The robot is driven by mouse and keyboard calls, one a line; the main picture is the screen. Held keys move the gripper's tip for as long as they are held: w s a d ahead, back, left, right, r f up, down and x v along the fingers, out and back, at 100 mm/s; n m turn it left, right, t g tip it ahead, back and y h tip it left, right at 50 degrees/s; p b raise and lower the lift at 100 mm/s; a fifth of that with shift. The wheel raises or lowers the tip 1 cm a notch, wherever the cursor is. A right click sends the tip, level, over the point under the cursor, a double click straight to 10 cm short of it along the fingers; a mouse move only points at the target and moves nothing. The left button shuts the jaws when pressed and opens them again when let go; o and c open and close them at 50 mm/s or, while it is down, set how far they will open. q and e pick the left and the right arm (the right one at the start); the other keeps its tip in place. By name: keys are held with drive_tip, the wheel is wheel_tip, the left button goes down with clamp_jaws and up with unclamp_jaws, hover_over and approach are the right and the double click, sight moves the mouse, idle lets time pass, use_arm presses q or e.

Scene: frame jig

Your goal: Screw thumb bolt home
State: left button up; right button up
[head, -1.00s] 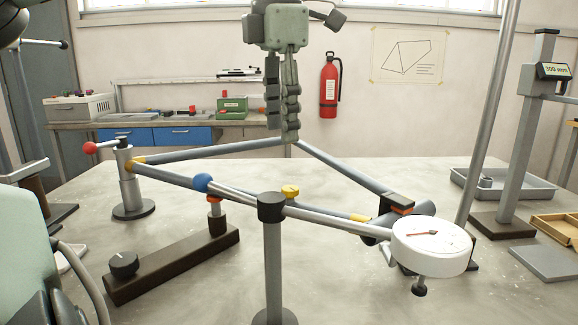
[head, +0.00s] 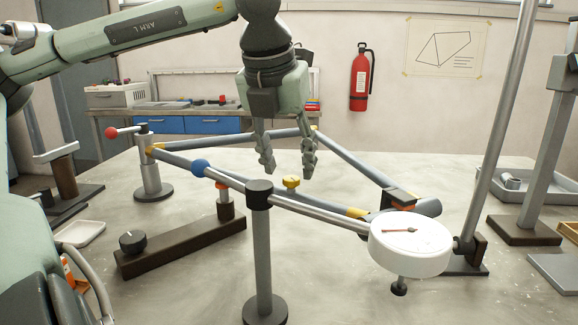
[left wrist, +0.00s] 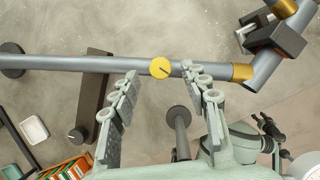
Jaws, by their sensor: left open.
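A near bar with a blue ball (head: 200,167) crosses in front of the frame on a post (head: 262,255) and ends at a white dial (head: 410,244). A red-knobbed stand (head: 150,170) is at left, a tall slanted pole (head: 501,120) at right.

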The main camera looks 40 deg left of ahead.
use_arm(q)
drive_tip(key=shift+x, duration=0.75)
drive_tip(key=shift+f, duration=0.1)
drive_tip(key=shift+c, duration=0.7)
drive_tip(key=c, duration=0.7)
clamp_jaws()
use_arm(e)
drive_tip(key=shift+w+d+f, duration=0.1)
drive_tip(key=shift+d+f, duration=0.15)
drive_tip(key=shift+f, duration=0.1)
